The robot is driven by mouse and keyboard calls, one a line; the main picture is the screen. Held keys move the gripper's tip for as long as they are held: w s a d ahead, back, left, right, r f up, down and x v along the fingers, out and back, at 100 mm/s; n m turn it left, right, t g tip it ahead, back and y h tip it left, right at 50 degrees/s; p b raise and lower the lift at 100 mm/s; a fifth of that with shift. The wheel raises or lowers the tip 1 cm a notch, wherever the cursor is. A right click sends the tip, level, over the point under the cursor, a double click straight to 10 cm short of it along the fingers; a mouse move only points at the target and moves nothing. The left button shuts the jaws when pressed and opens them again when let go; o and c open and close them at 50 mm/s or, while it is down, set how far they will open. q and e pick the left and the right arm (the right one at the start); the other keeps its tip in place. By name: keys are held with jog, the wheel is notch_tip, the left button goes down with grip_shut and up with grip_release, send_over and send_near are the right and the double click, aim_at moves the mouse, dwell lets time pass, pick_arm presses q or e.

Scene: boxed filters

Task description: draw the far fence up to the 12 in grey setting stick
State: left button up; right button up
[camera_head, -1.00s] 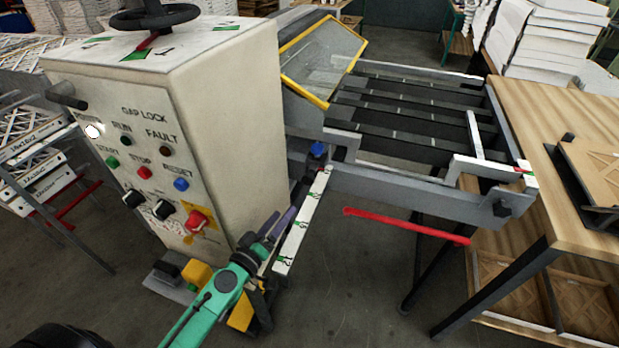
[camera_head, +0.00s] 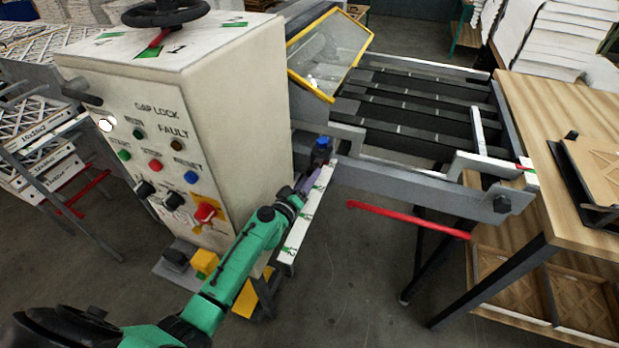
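My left gripper (camera_head: 312,178) reaches in from the lower left, its purple fingers just below a blue knob (camera_head: 322,144) at the machine's near corner. The fingers overlap the top of a white strip with green marks (camera_head: 303,218); I cannot tell whether they touch it or how far apart they are. A pale grey stick (camera_head: 478,130) lies across the dark slatted bed (camera_head: 405,115). A grey bracket (camera_head: 490,163) stands at the bed's near right corner. A light rail (camera_head: 430,68) runs along the far edge; I cannot tell whether it is the far fence. My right gripper is out of view.
A white control cabinet (camera_head: 190,120) with buttons and a black handwheel (camera_head: 165,12) stands left of the bed. A red bar (camera_head: 405,219) juts out below the near rail. A wooden table (camera_head: 550,120) stands close on the right. Floor is open in front.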

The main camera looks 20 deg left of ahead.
pick_arm(q)
grip_shut()
dwell(1.1)
